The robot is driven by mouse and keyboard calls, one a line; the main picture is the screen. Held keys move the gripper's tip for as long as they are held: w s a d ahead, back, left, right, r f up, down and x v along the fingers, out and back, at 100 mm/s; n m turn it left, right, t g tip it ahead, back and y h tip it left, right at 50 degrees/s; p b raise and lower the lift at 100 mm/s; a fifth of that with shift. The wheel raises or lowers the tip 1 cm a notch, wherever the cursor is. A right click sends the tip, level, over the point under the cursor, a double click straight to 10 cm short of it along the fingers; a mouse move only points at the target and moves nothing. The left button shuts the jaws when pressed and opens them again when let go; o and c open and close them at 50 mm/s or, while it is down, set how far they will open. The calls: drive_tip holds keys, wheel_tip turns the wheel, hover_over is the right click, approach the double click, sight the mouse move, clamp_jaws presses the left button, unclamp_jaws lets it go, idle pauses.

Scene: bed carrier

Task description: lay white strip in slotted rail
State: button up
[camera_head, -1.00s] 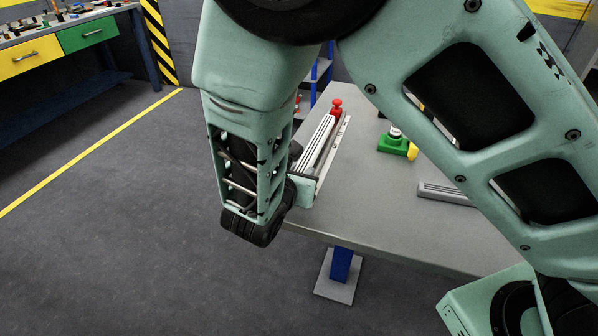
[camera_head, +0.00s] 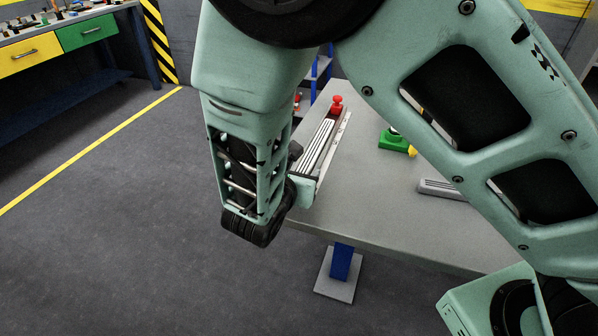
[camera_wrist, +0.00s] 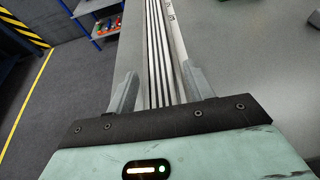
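The white strip (camera_head: 317,147), long with dark grooves, lies lengthwise inside or just over a long channel-like rail, whose pale right wall (camera_head: 335,150) runs beside it; I take this as the slotted rail. In the wrist view the strip (camera_wrist: 157,50) runs away from me, with the rail's wall (camera_wrist: 178,50) along its right. My gripper (camera_wrist: 160,88) has its two grey fingers on either side of the strip's near end, apart, with a gap at the left finger. Whether the strip is fully seated is hidden. In the head view my arm covers most of the gripper.
The grey table (camera_head: 375,215) carries a red knob (camera_head: 337,103) at the rail's far end, a green block (camera_head: 394,142) with a yellow part, and a grey grooved bar (camera_head: 440,189) at right. Blue shelving (camera_wrist: 97,20) stands beyond. The table's left edge is close to the rail.

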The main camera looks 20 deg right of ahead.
drive_tip(key=v, duration=1.7)
drive_tip(key=shift+s, duration=0.2)
drive_tip(key=shift+r, duration=0.1)
drive_tip(key=s+d+r+m+g+y+p, duration=0.1)
drive_tip(key=s+d+r+m+g+p, duration=0.4)
drive_tip(key=d+m+g, duration=0.4)
drive_tip(key=s+r+m+g+y+p, duration=0.2)
drive_tip(key=s+r+m+y, duration=0.4)
drive_tip(key=m, duration=0.6)
drive_tip(key=shift+s+d+y, duration=0.25)
drive_tip(key=shift+y, duration=0.55)
drive_tip(key=shift+r, duration=0.1)
drive_tip(key=shift+c, duration=0.3)
